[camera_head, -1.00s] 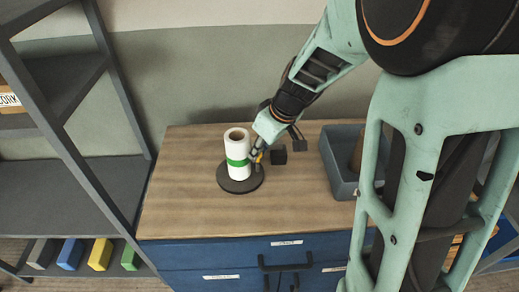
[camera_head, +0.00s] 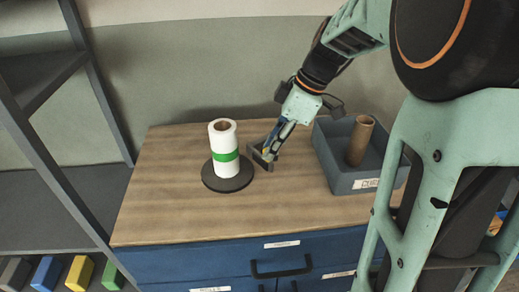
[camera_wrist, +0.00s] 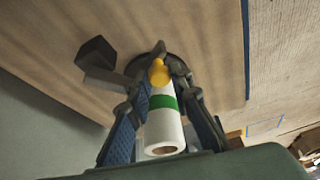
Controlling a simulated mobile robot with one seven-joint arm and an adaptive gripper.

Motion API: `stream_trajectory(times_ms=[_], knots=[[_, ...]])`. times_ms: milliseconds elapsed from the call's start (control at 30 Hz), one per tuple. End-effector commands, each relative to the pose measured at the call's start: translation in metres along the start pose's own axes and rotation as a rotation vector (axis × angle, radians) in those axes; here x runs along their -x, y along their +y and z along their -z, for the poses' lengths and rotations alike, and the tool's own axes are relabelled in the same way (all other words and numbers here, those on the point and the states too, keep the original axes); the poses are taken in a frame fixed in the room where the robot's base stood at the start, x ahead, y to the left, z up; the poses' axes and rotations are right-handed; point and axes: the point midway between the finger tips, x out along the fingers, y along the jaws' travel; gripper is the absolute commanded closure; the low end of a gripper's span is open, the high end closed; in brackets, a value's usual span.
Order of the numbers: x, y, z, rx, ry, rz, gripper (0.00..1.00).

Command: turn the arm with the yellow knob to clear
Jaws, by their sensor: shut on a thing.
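A white roll (camera_head: 223,137) with a green band stands upright on a round dark base (camera_head: 228,184) on the wooden-topped cabinet. My gripper (camera_head: 268,150) is low over the top, just right of the roll and clear of it. In the wrist view my gripper (camera_wrist: 160,78) has its fingers on either side of the yellow knob (camera_wrist: 158,73) and is shut on it. The roll also shows in the wrist view (camera_wrist: 164,128), beyond the knob. The arm that carries the knob is mostly hidden by my fingers.
A grey bin (camera_head: 345,182) holding a brown tube (camera_head: 360,140) stands to the right. The front left of the wooden top (camera_head: 170,215) is clear.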

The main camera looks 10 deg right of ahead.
Motion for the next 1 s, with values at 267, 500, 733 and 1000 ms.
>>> stream_trajectory(times_ms=[267,500,733,1000], knots=[[0.009,0.006,-0.022,0.197,0.0,0.083,1.0],[0.013,0.01,-0.032,0.309,0.0,0.13,1.0],[0.015,0.013,-0.036,0.358,-0.001,0.149,1.0],[0.016,0.013,-0.037,0.367,-0.002,0.153,1.0]])
